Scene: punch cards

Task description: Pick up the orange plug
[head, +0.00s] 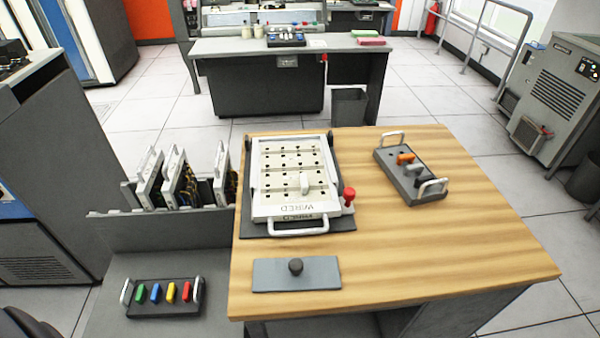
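The orange plug (405,158) sits in a dark grey block (404,186) on the right part of the wooden table (460,250). The block has a white handle at each end. The plug lies near the block's far end, with small dark and grey details nearer the front that are too small to make out. Neither of my grippers is in view, and nothing touches the plug.
A white plugboard (262,208) marked WIRED, with a red knob (349,195) beside it, stands left of the block. A grey plate (270,275) with a dark knob lies in front. A rack of coloured plugs (160,310) is at lower left. The table's right front is clear.

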